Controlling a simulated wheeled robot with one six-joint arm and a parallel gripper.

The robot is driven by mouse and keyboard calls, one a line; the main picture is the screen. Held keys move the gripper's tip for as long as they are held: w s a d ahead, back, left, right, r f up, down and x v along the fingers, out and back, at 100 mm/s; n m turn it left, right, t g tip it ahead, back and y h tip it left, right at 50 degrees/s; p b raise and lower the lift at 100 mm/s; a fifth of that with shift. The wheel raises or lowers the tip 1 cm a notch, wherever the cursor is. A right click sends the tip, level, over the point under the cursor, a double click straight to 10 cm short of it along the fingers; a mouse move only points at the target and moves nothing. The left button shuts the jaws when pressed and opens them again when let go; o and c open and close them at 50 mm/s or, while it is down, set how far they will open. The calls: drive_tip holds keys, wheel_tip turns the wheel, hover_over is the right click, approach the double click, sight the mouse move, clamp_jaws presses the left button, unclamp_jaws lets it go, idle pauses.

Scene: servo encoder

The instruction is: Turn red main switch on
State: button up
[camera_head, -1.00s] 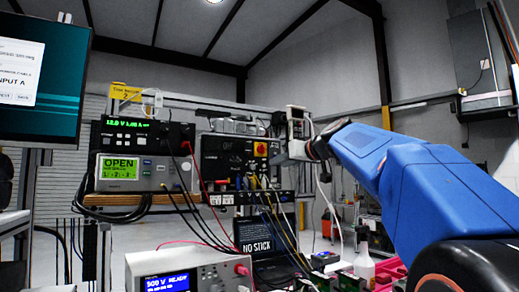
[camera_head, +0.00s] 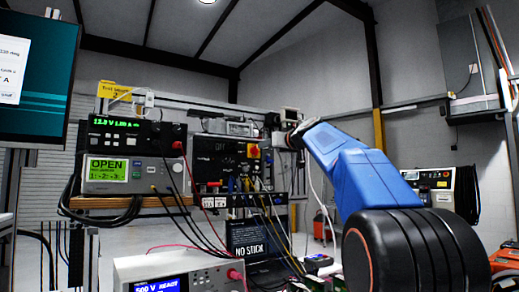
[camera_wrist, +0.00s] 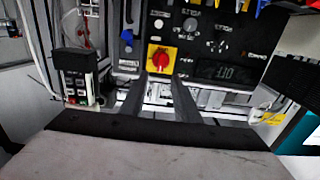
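The red main switch (camera_head: 254,150) is a red knob on a yellow square plate, on the right side of a black panel (camera_head: 212,172). In the wrist view the red knob (camera_wrist: 159,60) lies just beyond the fingertips, roughly centred between them. My gripper (camera_wrist: 160,82) is open and empty, with a clear gap between its two dark fingers. In the head view my gripper (camera_head: 277,136) is close to the right of the switch, its fingers too small to make out. I cannot tell the knob's set position. The panel's small display (camera_wrist: 225,73) shows unclear characters.
Stacked instruments with green displays (camera_head: 108,170) stand left of the panel. Black, red and yellow cables hang below it. A small box with buttons (camera_wrist: 76,78) is beside the panel in the wrist view. A white instrument (camera_head: 178,272) stands in front.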

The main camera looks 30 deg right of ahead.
sight(256, 150)
drive_tip(key=w, duration=0.7)
drive_tip(key=shift+a, duration=0.15)
clamp_jaws()
